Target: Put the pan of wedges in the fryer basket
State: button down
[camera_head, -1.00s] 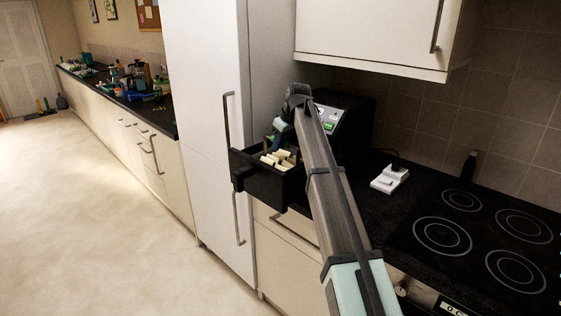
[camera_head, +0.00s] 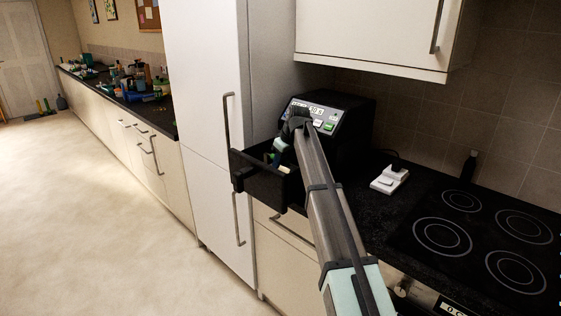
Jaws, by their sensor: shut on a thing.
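The black fryer (camera_head: 352,122) stands on the dark counter with its lit panel facing me. Its basket (camera_head: 262,187) is pulled out at the front like a drawer, open at the top. My gripper (camera_head: 272,161) reaches down into the basket from above, shut on the pan of wedges. The fingertips are partly hidden by the basket and my arm. Only a small pale bit of the wedges (camera_head: 285,169) shows beside my arm. The pan itself is hidden, so I cannot tell if it touches the basket floor.
A tall white fridge (camera_head: 203,110) stands close left of the basket. A wall cupboard (camera_head: 375,35) hangs above the fryer. A small white device (camera_head: 389,180) and a hob (camera_head: 480,235) lie to the right. The floor at left is clear.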

jog(key=shift+f, duration=0.1)
jog(key=c, duration=0.9)
grip_release()
jog(key=v, duration=1.2)
